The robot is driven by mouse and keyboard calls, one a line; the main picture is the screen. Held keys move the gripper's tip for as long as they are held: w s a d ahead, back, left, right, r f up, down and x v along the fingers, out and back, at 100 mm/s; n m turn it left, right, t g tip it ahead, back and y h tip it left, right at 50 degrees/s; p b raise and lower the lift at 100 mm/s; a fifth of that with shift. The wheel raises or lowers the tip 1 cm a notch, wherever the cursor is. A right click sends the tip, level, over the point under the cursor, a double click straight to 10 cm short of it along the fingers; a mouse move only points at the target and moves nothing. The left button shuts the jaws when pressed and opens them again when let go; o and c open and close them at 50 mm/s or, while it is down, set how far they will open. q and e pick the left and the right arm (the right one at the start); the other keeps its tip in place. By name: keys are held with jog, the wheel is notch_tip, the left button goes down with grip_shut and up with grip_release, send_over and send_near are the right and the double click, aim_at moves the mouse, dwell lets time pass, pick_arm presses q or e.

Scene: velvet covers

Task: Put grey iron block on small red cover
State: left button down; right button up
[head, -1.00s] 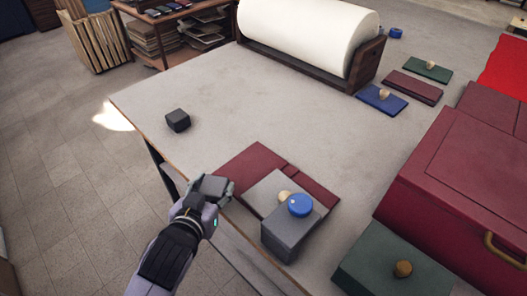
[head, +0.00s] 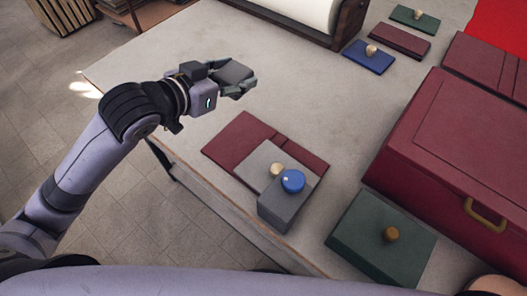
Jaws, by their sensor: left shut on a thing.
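My left gripper (head: 243,83) is above the table and shut on a dark grey block (head: 233,71), which I take for the grey iron block. Its fingers partly hide it. A small dark red cover (head: 400,41) lies flat at the back right, between a blue and a green cover. Another dark red cover (head: 238,142), with a seam, lies near the front edge, partly under a grey cover. The frames do not settle which one is the small red cover. My right gripper is not in view.
A grey cover (head: 255,165) with a cream knob and a grey box (head: 285,210) with a blue knob stand at the front. A green cover (head: 370,245) and a large dark red box (head: 455,150) fill the right. A white roll (head: 295,12) stands behind. The table's middle is clear.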

aim_at(242, 142)
pick_arm(q)
jog(key=shift+r, duration=0.15)
notch_tip(242, 142, down, 20)
jog(key=shift+r, duration=0.25)
jog(key=shift+f, duration=0.15)
dwell(0.4)
jog(key=c, duration=1.2)
grip_release()
jog(key=shift+s+f, duration=0.1)
jog(key=shift+f, duration=0.05)
jog(key=o, duration=0.5)
